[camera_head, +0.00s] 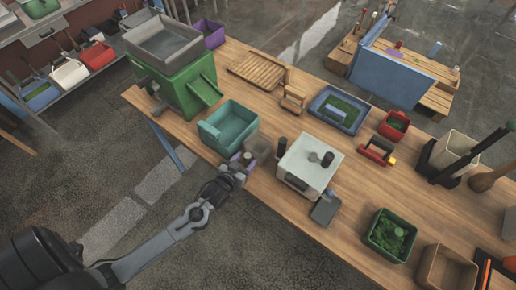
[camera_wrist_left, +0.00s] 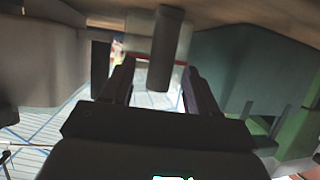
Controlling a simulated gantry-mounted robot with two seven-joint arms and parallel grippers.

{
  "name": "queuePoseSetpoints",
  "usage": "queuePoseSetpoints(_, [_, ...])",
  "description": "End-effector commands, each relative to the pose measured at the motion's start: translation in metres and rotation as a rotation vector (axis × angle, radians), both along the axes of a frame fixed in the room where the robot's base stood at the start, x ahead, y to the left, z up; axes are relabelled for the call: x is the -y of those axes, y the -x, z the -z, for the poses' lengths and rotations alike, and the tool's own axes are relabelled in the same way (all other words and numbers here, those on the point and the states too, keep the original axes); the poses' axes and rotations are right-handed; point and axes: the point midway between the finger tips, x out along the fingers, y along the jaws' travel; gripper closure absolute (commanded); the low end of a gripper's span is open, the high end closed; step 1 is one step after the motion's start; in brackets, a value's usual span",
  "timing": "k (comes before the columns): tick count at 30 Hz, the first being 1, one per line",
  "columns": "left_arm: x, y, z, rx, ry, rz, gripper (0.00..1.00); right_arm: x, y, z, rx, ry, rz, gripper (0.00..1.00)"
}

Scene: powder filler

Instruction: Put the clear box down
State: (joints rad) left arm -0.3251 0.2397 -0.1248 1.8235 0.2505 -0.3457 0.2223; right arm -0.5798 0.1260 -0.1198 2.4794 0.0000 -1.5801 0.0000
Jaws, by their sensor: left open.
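A see-through greyish container, which looks like the clear box (camera_head: 262,147), stands on the wooden table between the teal bin and the white machine. Its outline is faint. My left gripper (camera_head: 243,160) is at the table's near edge, just in front of it; whether they touch is unclear. In the left wrist view the gripper (camera_wrist_left: 155,85) has its dark fingers apart. My right gripper is in neither view.
The teal bin (camera_head: 230,128) stands close on the left, the white machine (camera_head: 308,165) close on the right. A green hopper stand (camera_head: 182,88) with a grey tray is further left. A wooden rack (camera_head: 258,70) lies behind. Some bare tabletop shows between these things.

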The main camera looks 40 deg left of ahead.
Motion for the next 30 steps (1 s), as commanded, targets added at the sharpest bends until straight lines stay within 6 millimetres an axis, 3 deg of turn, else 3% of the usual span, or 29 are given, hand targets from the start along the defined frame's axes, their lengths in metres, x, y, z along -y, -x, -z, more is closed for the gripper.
queuePoseSetpoints(8, [0.0000,-0.0014,0.0006,0.000,0.000,0.001,0.44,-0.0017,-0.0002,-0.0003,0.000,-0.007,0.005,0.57])
queuePoseSetpoints(19, [0.0000,-0.0012,0.0005,0.000,0.000,0.000,1.00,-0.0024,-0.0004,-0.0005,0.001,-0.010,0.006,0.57])
queuePoseSetpoints(30, [0.0000,-0.0016,-0.0076,0.003,0.000,0.001,1.00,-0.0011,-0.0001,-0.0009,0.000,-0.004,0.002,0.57])
